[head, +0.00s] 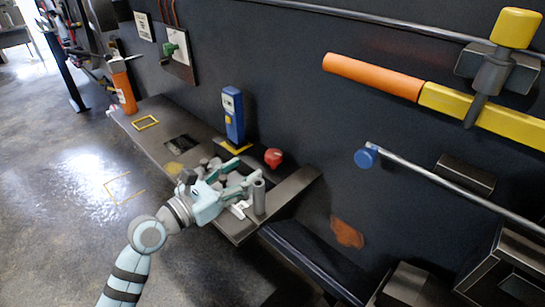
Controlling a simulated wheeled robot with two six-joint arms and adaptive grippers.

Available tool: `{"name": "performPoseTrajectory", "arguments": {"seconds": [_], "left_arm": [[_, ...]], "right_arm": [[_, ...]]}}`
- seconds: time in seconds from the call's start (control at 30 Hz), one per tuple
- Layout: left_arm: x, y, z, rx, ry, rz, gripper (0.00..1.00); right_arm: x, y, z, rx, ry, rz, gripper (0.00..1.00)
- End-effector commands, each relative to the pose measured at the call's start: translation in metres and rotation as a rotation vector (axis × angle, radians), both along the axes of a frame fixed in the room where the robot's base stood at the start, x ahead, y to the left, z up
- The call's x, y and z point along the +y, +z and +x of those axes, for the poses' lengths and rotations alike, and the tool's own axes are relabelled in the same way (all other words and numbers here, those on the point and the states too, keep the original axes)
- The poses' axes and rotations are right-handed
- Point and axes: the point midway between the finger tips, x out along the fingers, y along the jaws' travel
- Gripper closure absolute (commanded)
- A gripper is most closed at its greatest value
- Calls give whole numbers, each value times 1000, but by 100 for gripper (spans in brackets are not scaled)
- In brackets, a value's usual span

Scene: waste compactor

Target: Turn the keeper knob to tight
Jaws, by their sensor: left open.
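A red knob (273,157) sits at the back of the dark shelf (150,139), close to the wall. No label shows which one is the keeper knob, and no tight mark can be read. My left gripper (247,192) is open over the shelf's right end, in front of and below the red knob and apart from it. A grey upright cylinder (259,197) stands at its fingertips; whether they touch it is unclear. My right gripper is not in view.
A blue box-like device (233,115) stands on the shelf left of the red knob. An orange bottle (123,88) stands at the far left end. A yellow and orange lever (420,92) and the metal rod (455,187) stick out at the right. Open floor (70,190) lies left.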

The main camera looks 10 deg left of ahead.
Motion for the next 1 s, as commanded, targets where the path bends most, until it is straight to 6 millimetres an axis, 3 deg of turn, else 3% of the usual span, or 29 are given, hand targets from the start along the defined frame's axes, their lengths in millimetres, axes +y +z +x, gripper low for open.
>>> {"name": "performPoseTrajectory", "arguments": {"seconds": [0.1, 0.3, 0.5, 0.73, 1.0], "left_arm": [[-22, -1, 30, -1, -5, -6, 46], [-45, -3, 68, 5, -7, -4, 46], [-51, -3, 83, 6, -4, -3, 46], [-51, -3, 84, 6, -6, -4, 46], [-52, -3, 84, 6, -7, -5, 87]], "right_arm": [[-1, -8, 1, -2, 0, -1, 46], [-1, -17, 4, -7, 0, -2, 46], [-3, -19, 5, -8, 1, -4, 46], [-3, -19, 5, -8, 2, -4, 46], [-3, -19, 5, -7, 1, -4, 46]]}}
